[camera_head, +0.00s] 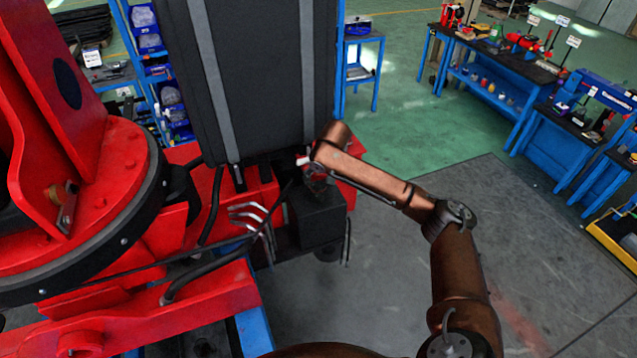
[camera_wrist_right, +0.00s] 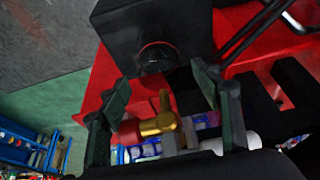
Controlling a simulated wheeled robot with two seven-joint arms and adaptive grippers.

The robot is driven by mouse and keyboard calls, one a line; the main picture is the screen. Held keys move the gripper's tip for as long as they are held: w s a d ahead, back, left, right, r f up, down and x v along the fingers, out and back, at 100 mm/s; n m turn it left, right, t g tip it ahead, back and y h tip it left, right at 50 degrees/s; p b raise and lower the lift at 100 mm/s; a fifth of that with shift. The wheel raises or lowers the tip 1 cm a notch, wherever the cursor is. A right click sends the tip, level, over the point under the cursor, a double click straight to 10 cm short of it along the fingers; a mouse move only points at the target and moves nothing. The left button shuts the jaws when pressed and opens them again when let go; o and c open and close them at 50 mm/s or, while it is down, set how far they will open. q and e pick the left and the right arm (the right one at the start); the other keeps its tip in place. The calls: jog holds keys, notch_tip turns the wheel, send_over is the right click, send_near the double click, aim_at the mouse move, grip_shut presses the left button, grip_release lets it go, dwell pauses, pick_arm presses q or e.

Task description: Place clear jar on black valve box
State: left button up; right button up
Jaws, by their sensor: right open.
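The black valve box (camera_head: 318,218) stands on the red crane frame beside a tall dark cabinet. In the right wrist view the box (camera_wrist_right: 130,25) fills the top. A small dark, round, see-through thing with a reddish rim, which looks like the clear jar (camera_wrist_right: 157,58), rests against the box face. It also shows dimly on top of the box in the head view (camera_head: 315,180). My right gripper (camera_wrist_right: 162,85) is open, with its two fingers apart on either side of the jar and not visibly touching it. In the head view this gripper (camera_head: 308,168) is small and partly hidden by its arm. My left gripper is out of view.
A brass fitting with red and white parts (camera_wrist_right: 160,122) shows between the fingers; its distance is unclear. Bent grey levers (camera_head: 250,218) and black hoses stand left of the box. The tall cabinet (camera_head: 265,75) rises behind it. Open floor (camera_head: 480,200) lies to the right.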

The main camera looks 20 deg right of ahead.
jog(key=b+v, duration=0.1)
jog(key=v, duration=0.6)
jog(key=shift+r, duration=0.2)
